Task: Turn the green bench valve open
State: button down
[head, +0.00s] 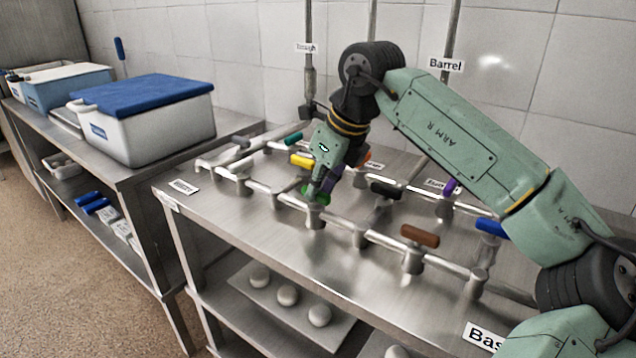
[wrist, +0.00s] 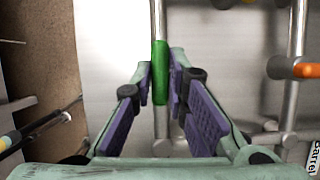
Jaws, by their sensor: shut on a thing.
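The green valve handle (wrist: 160,72) shows in the wrist view between the two purple-padded fingers of my gripper (wrist: 161,88). It lies lengthwise along the picture, in line with the pipe above it. In the head view, the green handle (head: 312,197) shows only in part below my gripper (head: 321,190), on the front pipe run of the metal bench. My gripper is shut on the handle, with the fingers on either side of it. The fingers and wrist hide part of the valve in the head view.
Close by are a yellow handle (head: 302,161), a black handle (head: 386,190), a brown handle (head: 420,236) and a blue handle (head: 491,228). An orange handle (wrist: 306,70) is at the right in the wrist view. A blue-lidded white box (head: 150,125) stands on the left bench.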

jog(key=shift+n, duration=0.3)
jog(key=c, duration=1.6)
grip_release()
jog(key=v, duration=1.2)
jog(key=shift+w, duration=0.15)
